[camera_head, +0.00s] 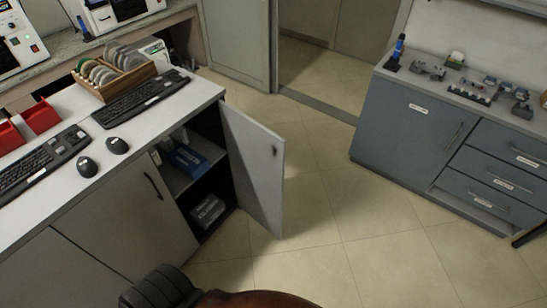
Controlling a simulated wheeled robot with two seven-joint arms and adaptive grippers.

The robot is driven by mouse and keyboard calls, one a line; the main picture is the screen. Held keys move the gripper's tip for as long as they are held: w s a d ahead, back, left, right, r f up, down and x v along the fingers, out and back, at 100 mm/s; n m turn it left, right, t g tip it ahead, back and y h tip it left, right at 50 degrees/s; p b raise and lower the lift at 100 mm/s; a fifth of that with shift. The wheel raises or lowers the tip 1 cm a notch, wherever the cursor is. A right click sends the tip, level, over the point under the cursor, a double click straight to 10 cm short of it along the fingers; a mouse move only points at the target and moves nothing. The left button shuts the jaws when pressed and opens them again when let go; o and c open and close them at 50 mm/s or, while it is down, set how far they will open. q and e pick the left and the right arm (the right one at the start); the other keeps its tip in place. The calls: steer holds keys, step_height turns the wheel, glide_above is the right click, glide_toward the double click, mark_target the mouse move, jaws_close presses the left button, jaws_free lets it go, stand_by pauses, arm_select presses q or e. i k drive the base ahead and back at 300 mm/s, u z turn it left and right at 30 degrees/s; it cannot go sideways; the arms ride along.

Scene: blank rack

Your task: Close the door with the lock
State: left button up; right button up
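A light grey cabinet door (255,175) stands wide open at the right end of the white-topped counter (200,92). It is hinged near the counter's right corner and swings out over the floor. A small dark fitting (274,151), perhaps the lock, sits near its free edge; it is too small to tell. The open compartment shows a shelf (176,182) with a blue item (188,160) on it and a pale box (208,211) below. The neighbouring cabinet door (115,215), with a dark handle, is shut. Neither of my grippers is in view.
Keyboards, two mice and a wooden rack (118,88) of discs lie on the counter. A blue-grey drawer cabinet (405,135) stands at right. Tiled floor (330,215) between is clear. A dark ribbed object (160,288) and a brown curved edge (260,300) lie at the bottom.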

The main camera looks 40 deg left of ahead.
mark_target(258, 175)
steer(key=i, duration=2.75)
steer(key=u, duration=1.9)
